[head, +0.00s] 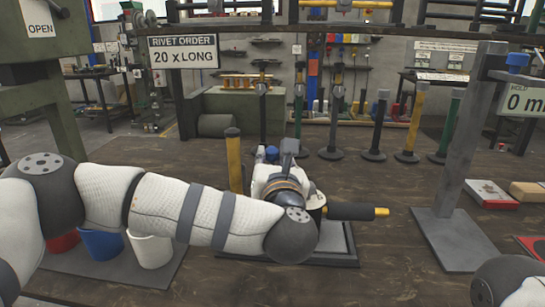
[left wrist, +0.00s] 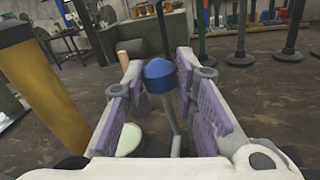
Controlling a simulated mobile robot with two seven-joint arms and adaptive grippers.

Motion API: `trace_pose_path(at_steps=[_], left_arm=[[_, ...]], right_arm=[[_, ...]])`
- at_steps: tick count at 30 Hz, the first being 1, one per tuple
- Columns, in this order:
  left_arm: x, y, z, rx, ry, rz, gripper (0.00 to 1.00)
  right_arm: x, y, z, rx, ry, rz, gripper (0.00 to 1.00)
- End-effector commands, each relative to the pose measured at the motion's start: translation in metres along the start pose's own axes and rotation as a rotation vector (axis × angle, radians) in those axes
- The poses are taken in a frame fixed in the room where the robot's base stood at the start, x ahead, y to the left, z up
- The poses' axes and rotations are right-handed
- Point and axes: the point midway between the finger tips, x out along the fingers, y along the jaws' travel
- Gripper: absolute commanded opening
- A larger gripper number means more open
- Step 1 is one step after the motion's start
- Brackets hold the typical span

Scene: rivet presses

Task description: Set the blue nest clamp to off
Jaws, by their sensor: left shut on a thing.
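The blue nest clamp shows in the left wrist view as a blue knob (left wrist: 160,75) on a thin grey lever, standing close to upright. My left gripper (left wrist: 158,82) has its two purple-padded fingers on either side of this knob and lever, shut on it. In the head view my left arm reaches in from the left, and the blue knob (head: 271,153) shows just beyond the wrist. The clamp's base is hidden behind my gripper and wrist. My right gripper is out of the head view; only part of my right arm shows at the bottom right.
A yellow post (head: 235,160) stands close to the left of my gripper. A black handle with a yellow end (head: 352,212) sticks out right of my wrist. A grey stand (head: 460,150) is further right. Red, blue and white cups (head: 148,247) stand below my left arm.

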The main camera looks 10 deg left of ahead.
Motion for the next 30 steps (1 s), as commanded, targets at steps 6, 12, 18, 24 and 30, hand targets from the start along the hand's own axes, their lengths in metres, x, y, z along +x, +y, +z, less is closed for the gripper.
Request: trace_pose_path(at_steps=[6, 12, 18, 24, 30], left_arm=[[0.008, 0.0, 0.003, -0.001, -0.004, 0.003, 0.0], [0.022, -0.003, 0.007, -0.003, -0.006, 0.003, 0.0], [0.04, -0.004, 0.013, 0.013, 0.084, -0.014, 0.0], [0.055, -0.009, 0.01, 0.022, 0.109, -0.02, 0.0], [0.066, -0.011, 0.009, 0.02, 0.107, -0.019, 0.0]], right_arm=[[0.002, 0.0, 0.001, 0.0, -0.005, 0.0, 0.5], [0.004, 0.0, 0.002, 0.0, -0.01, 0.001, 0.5], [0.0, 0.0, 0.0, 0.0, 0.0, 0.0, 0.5], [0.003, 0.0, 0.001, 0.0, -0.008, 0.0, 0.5], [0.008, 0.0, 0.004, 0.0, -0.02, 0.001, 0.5]])
